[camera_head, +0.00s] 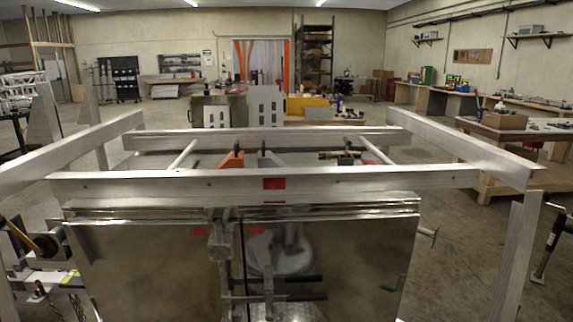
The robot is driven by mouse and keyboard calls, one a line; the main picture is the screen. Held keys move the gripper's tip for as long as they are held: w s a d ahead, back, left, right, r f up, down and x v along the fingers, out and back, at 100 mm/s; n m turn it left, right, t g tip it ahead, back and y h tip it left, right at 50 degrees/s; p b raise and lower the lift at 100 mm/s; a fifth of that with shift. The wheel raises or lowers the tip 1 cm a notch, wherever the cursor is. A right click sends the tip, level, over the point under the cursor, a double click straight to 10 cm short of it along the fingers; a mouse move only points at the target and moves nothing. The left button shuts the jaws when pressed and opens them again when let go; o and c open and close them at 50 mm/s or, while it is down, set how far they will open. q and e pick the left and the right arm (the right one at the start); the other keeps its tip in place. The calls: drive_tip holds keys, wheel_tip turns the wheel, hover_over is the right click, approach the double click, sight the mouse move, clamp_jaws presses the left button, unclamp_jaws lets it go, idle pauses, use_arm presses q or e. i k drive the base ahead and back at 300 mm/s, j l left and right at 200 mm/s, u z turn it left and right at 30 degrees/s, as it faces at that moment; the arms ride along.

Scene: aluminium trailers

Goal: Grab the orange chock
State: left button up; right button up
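The orange chock (231,160) is a small wedge with a dark upright piece at its top. It sits inside the aluminium trailer frame, just behind the front rail (340,181), which hides its lower part. A similar blue-grey wedge (268,160) stands just to its right, apart from it. Neither of my grippers can be made out in the head view, and nothing is seen touching the chock.
Shiny metal panels (150,262) with a central latch fill the front below the rail. Side rails (455,146) enclose the trailer bed. A brass-coloured fitting (338,154) lies right of the wedges. A workbench (520,131) stands at right; open floor lies beside the trailer.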

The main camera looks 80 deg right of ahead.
sight(235, 160)
drive_tip(key=z, duration=2.05)
drive_tip(key=j, duration=0.15)
